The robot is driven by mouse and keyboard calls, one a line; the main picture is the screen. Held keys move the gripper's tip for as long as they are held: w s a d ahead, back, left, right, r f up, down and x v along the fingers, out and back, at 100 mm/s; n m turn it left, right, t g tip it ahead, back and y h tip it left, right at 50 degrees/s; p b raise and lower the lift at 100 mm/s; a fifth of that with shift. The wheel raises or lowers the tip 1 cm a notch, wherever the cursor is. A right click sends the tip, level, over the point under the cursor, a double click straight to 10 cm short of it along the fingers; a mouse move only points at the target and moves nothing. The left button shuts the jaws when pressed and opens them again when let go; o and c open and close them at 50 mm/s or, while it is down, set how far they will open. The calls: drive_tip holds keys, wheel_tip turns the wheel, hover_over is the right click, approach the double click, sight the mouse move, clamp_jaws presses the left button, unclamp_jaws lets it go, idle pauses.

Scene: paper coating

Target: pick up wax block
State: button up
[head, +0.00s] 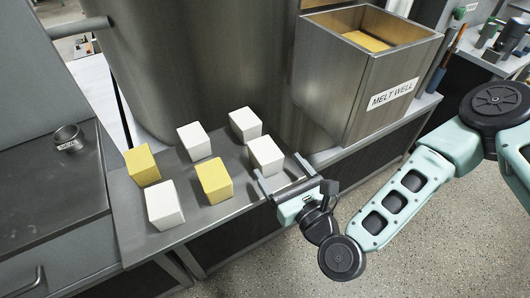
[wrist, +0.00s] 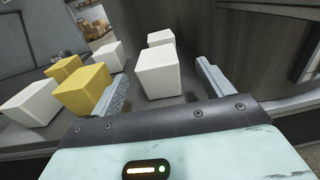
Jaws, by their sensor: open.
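Several white blocks and two yellow blocks stand on a grey metal shelf (head: 226,213); which kind is wax I cannot tell. In the wrist view this white block (wrist: 158,74) stands upright between the finger lines, closer to the left finger. The yellow blocks (head: 213,181) (head: 142,165) stand farther left, as does another white block (head: 164,205).
Two more white blocks (head: 245,124) (head: 194,141) stand behind. A large metal drum (head: 200,60) rises close behind the shelf. An open box labelled MELT WELL (head: 345,85) stands at the right. A small metal cup (head: 67,137) sits on the left counter.

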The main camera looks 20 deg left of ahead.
sight(257, 139)
drive_tip(key=shift+p+x, duration=0.8)
drive_tip(key=shift+x, duration=2.7)
drive_tip(key=shift+s+a, duration=0.2)
drive_tip(key=c, duration=1.2)
wheel_tip(257, 139, up, 10)
drive_tip(key=shift+r+b, duration=0.1)
drive_tip(key=shift+b, duration=0.2)
